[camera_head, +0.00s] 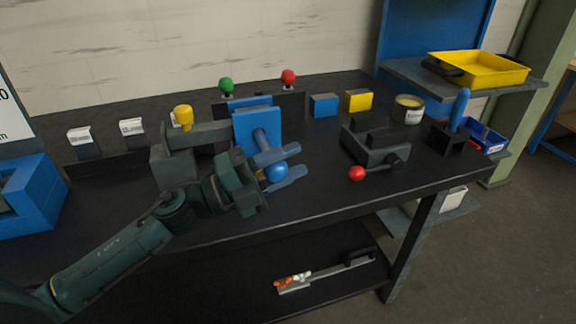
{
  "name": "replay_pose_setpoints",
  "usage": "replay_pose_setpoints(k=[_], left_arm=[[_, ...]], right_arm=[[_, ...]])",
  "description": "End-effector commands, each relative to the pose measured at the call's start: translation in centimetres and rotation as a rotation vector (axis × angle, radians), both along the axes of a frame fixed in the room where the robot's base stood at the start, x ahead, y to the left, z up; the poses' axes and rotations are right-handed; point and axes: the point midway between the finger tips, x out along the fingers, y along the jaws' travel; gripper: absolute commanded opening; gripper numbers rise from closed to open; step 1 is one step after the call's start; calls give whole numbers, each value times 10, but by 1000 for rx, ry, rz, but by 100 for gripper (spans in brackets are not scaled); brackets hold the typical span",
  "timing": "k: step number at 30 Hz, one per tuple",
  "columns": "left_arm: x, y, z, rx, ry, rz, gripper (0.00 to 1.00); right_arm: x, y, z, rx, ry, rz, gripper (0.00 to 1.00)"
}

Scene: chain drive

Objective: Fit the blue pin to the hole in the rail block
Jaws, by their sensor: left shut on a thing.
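A blue pin (460,108) stands upright in a black holder (447,138) at the right of the bench. My left gripper (280,168) is at the bench's middle, shut on the blue ball knob (277,173) of a blue slide plate (257,122); the knob's rod runs back to the plate. A grey block with a horizontal bar (200,135) and a yellow knob (183,116) stands left of the plate, partly behind my gripper. I cannot tell for sure that it is the rail block, and no hole shows. My right gripper is out of view.
A grey clamp (376,146) with a red-balled lever (357,173) stands right of my gripper. Green (226,84) and red (288,77) knobs rise behind the plate. A tin (407,110) and blue bin (486,138) are at right. The front strip of the bench is clear.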

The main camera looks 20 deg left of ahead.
Motion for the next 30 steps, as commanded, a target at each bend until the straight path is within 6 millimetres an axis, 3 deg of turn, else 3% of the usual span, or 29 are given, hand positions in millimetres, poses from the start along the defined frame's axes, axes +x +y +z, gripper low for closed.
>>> replay_pose_setpoints(k=[30], left_arm=[[22, 15, 1, 1, -3, 2, 4]], right_arm=[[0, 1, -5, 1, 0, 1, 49]])
